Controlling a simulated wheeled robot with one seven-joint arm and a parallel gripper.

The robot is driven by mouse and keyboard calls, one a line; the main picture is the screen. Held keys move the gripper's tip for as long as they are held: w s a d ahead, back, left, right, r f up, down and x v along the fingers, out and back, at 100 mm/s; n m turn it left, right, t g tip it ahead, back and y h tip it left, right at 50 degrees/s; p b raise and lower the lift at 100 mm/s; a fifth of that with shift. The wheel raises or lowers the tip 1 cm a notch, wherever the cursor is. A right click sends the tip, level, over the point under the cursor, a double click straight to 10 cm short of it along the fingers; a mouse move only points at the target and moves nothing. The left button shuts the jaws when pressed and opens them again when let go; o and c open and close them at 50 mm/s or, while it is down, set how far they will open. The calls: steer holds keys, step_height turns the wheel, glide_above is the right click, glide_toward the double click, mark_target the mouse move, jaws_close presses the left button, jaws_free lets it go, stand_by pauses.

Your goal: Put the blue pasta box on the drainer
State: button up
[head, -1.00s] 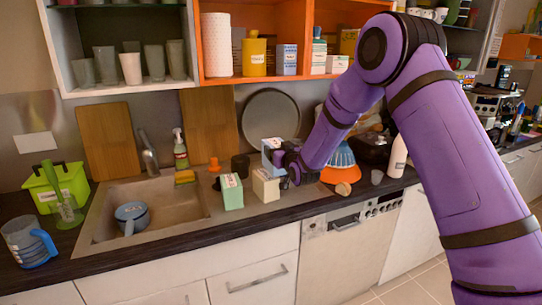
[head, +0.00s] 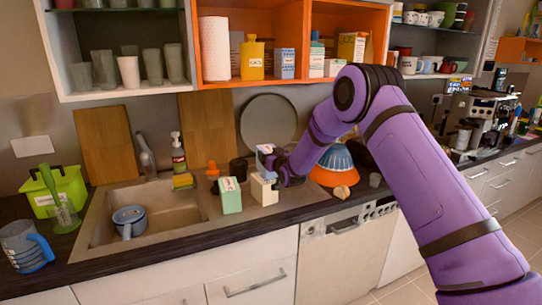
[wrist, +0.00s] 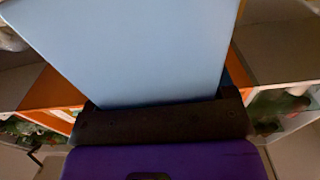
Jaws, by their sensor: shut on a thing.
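The light blue pasta box (head: 264,149) is in my gripper (head: 268,163), just above and behind a cream box (head: 263,190) in the head view. In the wrist view the blue box (wrist: 140,50) fills the upper middle, in front of the dark gripper body. My gripper is shut on it; the fingers partly cover it in the head view. The drainer (head: 283,206) appears to be the flat area right of the sink basin. The cream box and a green box (head: 230,195) stand on it. Whether the blue box touches the surface is not clear.
A blue pot (head: 130,221) sits in the sink basin. Bottles and small items line the back of the counter. An orange and blue bowl stack (head: 334,166) stands right of my gripper. The orange shelves (head: 260,84) hang above. Bare drainer shows right of the cream box.

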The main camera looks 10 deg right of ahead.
steer(key=shift+f, duration=0.5)
steer(key=o, duration=1.2)
